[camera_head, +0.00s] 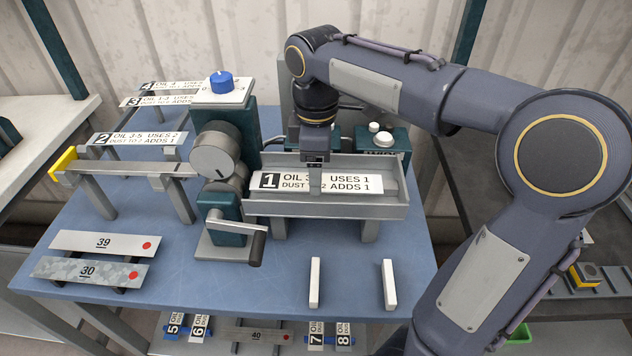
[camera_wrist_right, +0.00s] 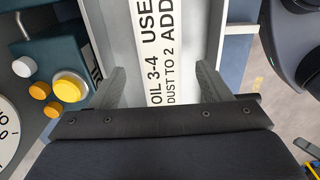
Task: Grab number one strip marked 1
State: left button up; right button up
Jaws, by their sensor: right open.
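The strip marked 1 (camera_head: 340,182) is a white label strip with black print, lying in the grey tray (camera_head: 330,211) of the bender. It also shows in the right wrist view (camera_wrist_right: 155,50), running lengthwise away from the gripper. My right gripper (camera_head: 315,180) points down over the strip near its middle and hides part of the print. In the right wrist view the gripper's two fingers (camera_wrist_right: 161,72) stand apart, one on each side of the strip. My left gripper is not in view.
The bender's rollers (camera_head: 215,155) and crank (camera_head: 255,245) stand left of the tray. Strip 2 (camera_head: 135,139) lies on a rack at left, with strips 3 and 4 behind. Plates 39 (camera_head: 104,243) and 30 (camera_head: 88,271) lie front left.

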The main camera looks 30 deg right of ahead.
jog(key=shift+f, duration=0.7)
jog(key=c, duration=1.1)
